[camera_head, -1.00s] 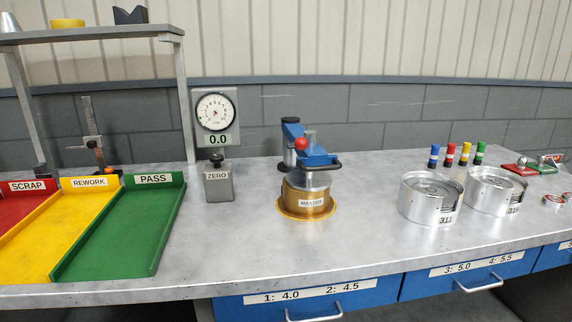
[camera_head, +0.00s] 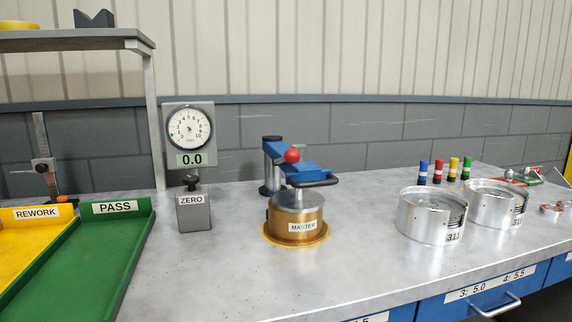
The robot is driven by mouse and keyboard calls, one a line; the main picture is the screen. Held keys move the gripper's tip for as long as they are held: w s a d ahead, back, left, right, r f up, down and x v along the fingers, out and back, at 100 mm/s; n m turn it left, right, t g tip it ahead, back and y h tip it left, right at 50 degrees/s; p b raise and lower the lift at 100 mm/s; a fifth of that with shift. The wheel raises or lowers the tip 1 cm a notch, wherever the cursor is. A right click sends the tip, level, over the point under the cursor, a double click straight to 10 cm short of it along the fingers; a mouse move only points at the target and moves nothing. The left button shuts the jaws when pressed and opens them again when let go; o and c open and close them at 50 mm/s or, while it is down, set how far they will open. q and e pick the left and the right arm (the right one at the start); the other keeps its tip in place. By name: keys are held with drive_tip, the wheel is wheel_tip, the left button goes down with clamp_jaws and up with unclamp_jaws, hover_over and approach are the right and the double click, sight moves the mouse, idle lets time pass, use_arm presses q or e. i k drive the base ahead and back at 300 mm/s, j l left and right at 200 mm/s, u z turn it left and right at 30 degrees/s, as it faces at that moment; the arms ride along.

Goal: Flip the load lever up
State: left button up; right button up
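The load lever is a blue arm (camera_head: 302,169) with a red ball knob (camera_head: 292,156) and a dark loop handle (camera_head: 318,182) on its right. It is mounted on a dark post (camera_head: 271,168) behind the brass master (camera_head: 296,222). The blue arm slopes slightly down to the right, over the master. A thin rod runs from under the arm to the top of the master; whether it touches cannot be told. Neither of my grippers is in view.
A dial gauge (camera_head: 189,132) reading 0.0 and a grey ZERO block (camera_head: 194,212) stand left of the master. Green PASS (camera_head: 131,229) and yellow REWORK (camera_head: 24,243) trays lie farther left. Silver clutch drums (camera_head: 432,216) stand right. The front bench top is clear.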

sight(291, 156)
drive_tip(key=i+j, duration=0.1)
drive_tip(key=j, duration=0.4)
drive_tip(key=i+j, duration=0.1)
drive_tip(key=j, duration=0.4)
drive_tip(key=i+j, duration=0.15)
drive_tip(key=j, duration=0.35)
drive_tip(key=i+j, duration=0.1)
drive_tip(key=j, duration=0.35)
